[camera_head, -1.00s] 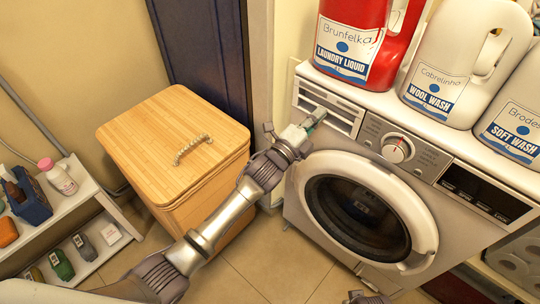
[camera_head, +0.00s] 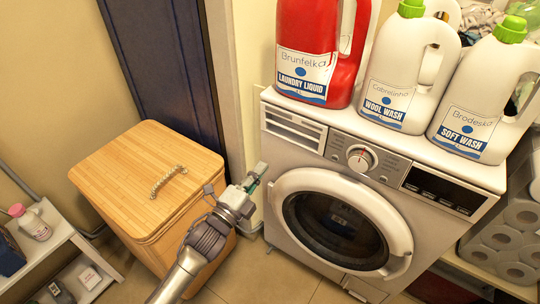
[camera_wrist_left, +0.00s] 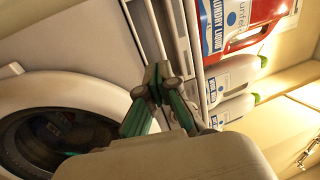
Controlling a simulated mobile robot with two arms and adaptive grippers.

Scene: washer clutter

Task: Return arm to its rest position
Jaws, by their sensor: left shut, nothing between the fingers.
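My left gripper (camera_head: 256,175) is shut and empty in the head view. It is in front of the left side of the washing machine (camera_head: 250,122), below the detergent drawer (camera_head: 292,130), and seems apart from it. In the left wrist view its fingers (camera_wrist_left: 160,75) meet at the tips, with the washer and bottles beyond. The washer's round door (camera_head: 385,219) is shut. My right gripper does not show in the head view now.
A red laundry liquid jug (camera_head: 312,45), a wool wash bottle (camera_head: 395,80) and a soft wash bottle (camera_head: 480,95) stand on the washer. A wooden hamper (camera_head: 120,175) is left of my arm. A low shelf (camera_head: 45,245) is at far left, and paper rolls (camera_head: 505,235) are at right.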

